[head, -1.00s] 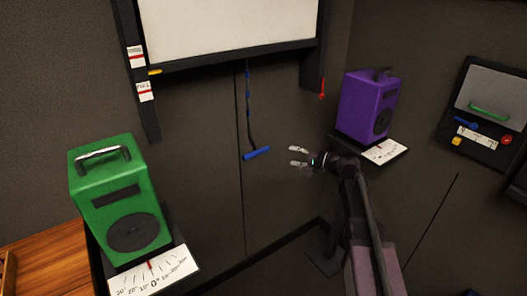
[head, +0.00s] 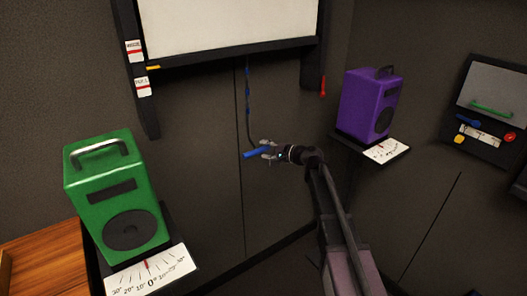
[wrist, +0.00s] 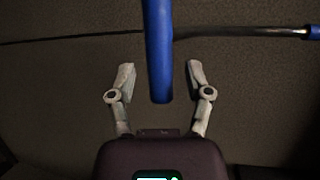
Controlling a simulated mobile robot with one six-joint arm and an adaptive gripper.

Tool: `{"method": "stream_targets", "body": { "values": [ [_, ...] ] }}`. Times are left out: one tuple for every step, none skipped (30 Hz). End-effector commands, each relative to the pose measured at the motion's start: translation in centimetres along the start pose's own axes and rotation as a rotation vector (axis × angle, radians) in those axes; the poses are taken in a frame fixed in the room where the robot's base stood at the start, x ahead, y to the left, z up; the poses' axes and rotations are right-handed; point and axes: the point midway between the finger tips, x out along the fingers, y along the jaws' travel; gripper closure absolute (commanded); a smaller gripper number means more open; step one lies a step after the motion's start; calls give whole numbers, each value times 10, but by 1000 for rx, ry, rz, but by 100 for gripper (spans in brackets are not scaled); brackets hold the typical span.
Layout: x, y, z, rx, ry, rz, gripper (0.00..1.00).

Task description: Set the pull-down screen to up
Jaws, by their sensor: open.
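The pull-down screen (head: 225,28) is a white sheet in a dark frame on the back wall, with a dark bar along its lower edge. A cord (head: 248,100) with blue marks hangs below it and ends in a blue bar handle (head: 254,153). My gripper (head: 264,149) is open at the right end of the handle. In the wrist view the blue handle (wrist: 158,50) reaches down between the open fingers of my gripper (wrist: 160,80), with a gap on both sides. The screen's top is out of view.
A yellow pointer (head: 153,68) sits beside labels (head: 141,87) on the frame's left post. A red tab (head: 323,86) hangs at the right post. A green speaker (head: 115,195) stands at left, a purple speaker (head: 366,105) at right. A panel (head: 490,105) is at far right.

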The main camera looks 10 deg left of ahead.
Motion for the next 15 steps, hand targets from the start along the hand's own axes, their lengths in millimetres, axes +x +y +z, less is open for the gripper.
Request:
{"method": "stream_targets", "body": {
  "values": [
    [4, 0, 0, 0, -1, 0, 35],
    [5, 0, 0, 0, -1, 0, 35],
    [7, 0, 0, 0, -1, 0, 35],
    [7, 0, 0, 0, -1, 0, 35],
    [8, 0, 0, 0, -1, 0, 35],
    [8, 0, 0, 0, 0, 0, 35],
    [8, 0, 0, 0, 0, 0, 35],
    [8, 0, 0, 0, 0, 0, 35],
    [8, 0, 0, 0, 0, 0, 35],
    [8, 0, 0, 0, 0, 0, 35],
    [8, 0, 0, 0, 0, 0, 35],
    [8, 0, 0, 0, 0, 0, 35],
    [8, 0, 0, 0, 0, 0, 35],
    [8, 0, 0, 0, 0, 0, 35],
    [8, 0, 0, 0, 0, 0, 47]
  ]
}}
